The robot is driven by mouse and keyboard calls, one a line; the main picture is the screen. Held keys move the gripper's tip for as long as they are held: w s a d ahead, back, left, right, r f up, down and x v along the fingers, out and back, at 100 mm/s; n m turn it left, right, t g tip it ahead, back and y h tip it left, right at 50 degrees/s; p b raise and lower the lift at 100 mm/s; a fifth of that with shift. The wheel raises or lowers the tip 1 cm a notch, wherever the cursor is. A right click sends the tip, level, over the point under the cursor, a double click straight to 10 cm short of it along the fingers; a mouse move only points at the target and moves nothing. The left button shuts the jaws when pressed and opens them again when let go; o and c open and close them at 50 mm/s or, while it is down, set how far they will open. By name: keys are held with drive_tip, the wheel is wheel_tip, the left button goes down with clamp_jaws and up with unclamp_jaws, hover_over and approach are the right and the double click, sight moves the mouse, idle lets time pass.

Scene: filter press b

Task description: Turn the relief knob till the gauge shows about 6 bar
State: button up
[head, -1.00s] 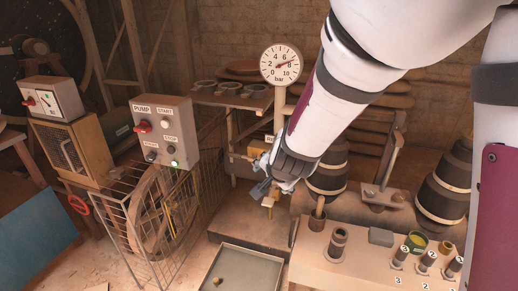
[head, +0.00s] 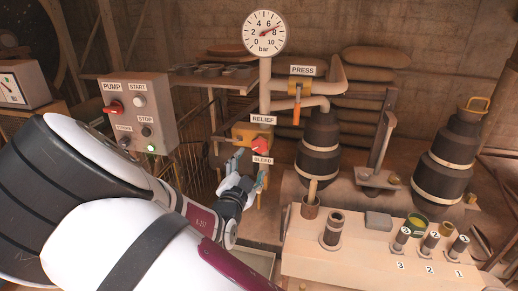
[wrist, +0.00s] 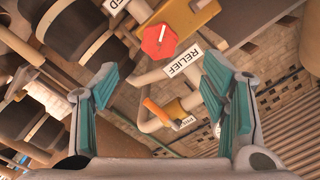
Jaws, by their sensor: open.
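The red relief knob (head: 261,146) sits on the pipework under the RELIEF label. In the wrist view the knob (wrist: 158,41) is an octagon with a white mark, ahead of my fingers and above the RELIEF label (wrist: 184,62). The round white gauge (head: 264,33) stands on top of the pipe. Its red needle points near the 8, roughly 7 to 8 bar. My gripper (head: 249,173) is just below and left of the knob, apart from it. It is open and empty, with teal pads on both sides in the wrist view (wrist: 160,82).
An orange handle (head: 296,112) hangs under the PRESS label. The BLEED label (head: 263,160) is close below the knob. The pump control box (head: 137,115) stands left. Dark barrels (head: 318,150) and a bench (head: 350,260) with numbered fittings are to the right.

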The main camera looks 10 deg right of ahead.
sight(259, 147)
drive_tip(key=b+x, duration=0.2)
drive_tip(key=x, duration=1)
drive_tip(key=shift+w+d, duration=0.15)
drive_tip(key=shift+w, duration=0.05)
drive_tip(key=c, duration=1.2)
